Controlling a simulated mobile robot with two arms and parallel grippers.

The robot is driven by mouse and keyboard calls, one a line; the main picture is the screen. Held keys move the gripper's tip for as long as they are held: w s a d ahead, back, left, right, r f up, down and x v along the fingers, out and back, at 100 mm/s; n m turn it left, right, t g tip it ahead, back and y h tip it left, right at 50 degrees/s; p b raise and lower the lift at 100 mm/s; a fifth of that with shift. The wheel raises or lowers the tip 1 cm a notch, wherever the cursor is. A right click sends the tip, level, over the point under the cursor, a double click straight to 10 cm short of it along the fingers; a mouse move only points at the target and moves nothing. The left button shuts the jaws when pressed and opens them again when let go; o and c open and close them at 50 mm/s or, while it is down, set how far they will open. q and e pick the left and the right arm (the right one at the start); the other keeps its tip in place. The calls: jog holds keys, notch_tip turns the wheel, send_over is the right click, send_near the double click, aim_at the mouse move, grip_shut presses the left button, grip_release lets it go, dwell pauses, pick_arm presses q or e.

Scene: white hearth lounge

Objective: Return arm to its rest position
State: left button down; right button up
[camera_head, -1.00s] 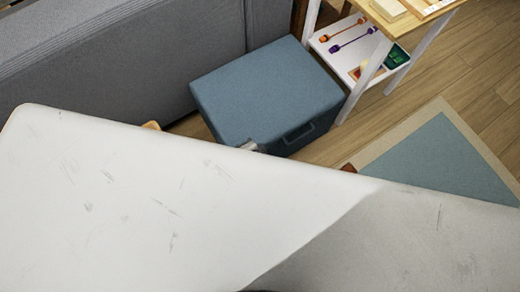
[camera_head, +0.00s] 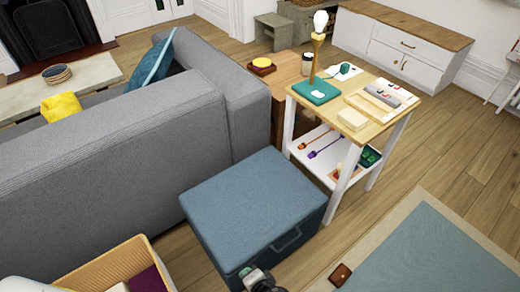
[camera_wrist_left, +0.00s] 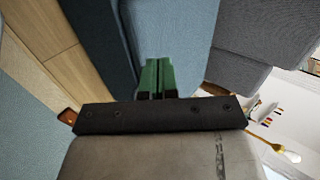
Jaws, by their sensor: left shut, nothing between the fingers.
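My left gripper (camera_head: 262,280) shows at the bottom edge of the head view, in front of the blue storage ottoman (camera_head: 255,200). In the left wrist view its green fingers (camera_wrist_left: 157,78) are together with nothing between them, with the ottoman's blue surface behind them. Only a small part of the gripper shows in the head view. My right gripper is in neither view.
A grey sofa (camera_head: 110,150) stands left of the ottoman. A side table (camera_head: 375,125) with a lamp (camera_head: 317,45) stands behind it. A wicker basket (camera_head: 115,265) is at lower left. A blue rug (camera_head: 435,250) and open floor lie to the right.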

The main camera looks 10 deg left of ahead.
pick_arm(q)
jog(key=s+a+f+n+g+h+p, duration=0.2)
jog(key=s+a, duration=0.3)
jog(key=s, duration=0.3)
jog(key=s+a+f+n+g+h+p, duration=0.2)
jog(key=s+a+f+p, duration=0.3)
jog(key=s, duration=0.4)
jog(key=s+a+f+n+g+h+p, duration=0.2)
jog(key=s+a+f+h+p, duration=0.1)
jog(key=s, duration=0.5)
jog(key=shift+s+a+f, duration=0.35)
jog(key=shift+a+f, duration=0.15)
jog(key=shift+a, duration=0.75)
